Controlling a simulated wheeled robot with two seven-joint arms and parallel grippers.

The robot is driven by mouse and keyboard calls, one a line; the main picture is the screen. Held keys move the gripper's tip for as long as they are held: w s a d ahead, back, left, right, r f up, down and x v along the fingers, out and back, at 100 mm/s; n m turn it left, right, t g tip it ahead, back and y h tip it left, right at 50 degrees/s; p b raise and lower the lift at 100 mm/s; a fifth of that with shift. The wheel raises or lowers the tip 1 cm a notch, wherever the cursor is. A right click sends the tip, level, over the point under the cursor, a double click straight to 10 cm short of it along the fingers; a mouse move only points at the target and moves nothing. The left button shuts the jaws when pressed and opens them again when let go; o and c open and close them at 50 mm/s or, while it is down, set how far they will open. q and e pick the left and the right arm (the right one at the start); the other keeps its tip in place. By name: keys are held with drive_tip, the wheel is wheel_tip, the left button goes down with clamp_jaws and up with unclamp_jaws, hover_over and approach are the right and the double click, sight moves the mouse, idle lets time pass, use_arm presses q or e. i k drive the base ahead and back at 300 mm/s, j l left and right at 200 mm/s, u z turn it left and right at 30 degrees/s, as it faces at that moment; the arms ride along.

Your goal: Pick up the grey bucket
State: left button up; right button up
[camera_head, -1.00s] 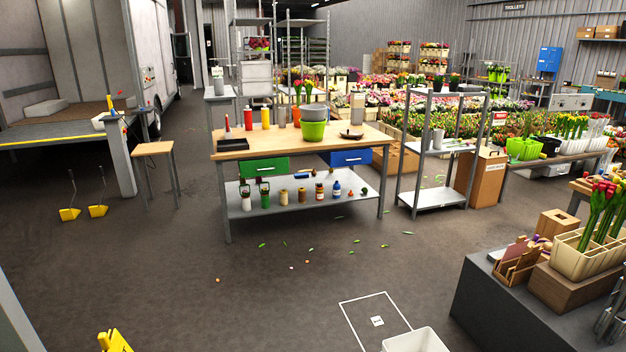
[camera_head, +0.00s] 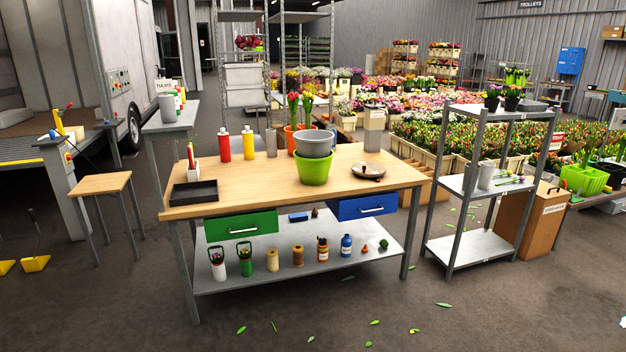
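A grey bucket (camera_head: 314,143) is at the middle of the wooden-topped workbench (camera_head: 245,171). It shows directly above the rim of a lime-green bucket (camera_head: 313,171), which hides its lower part. I cannot tell whether it is nested in the green one or stands behind it. Other grey containers show too: one on the tall narrow table (camera_head: 167,106) at the left and one on the metal shelf unit (camera_head: 487,176) at the right. Neither of my grippers is in view.
A black tray (camera_head: 194,193), red bottle (camera_head: 224,145), yellow bottle (camera_head: 248,143) and brown dish (camera_head: 368,171) are on the workbench. Green (camera_head: 241,226) and blue (camera_head: 362,206) drawers stick out in front. A wooden stool (camera_head: 102,184) stands left. Floor in front is mostly clear, with scattered leaves.

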sight(310, 143)
drive_tip(key=i+l, duration=0.1)
drive_tip(key=i, duration=2.05)
drive_tip(key=j+u, duration=0.05)
drive_tip(key=j, duration=0.05)
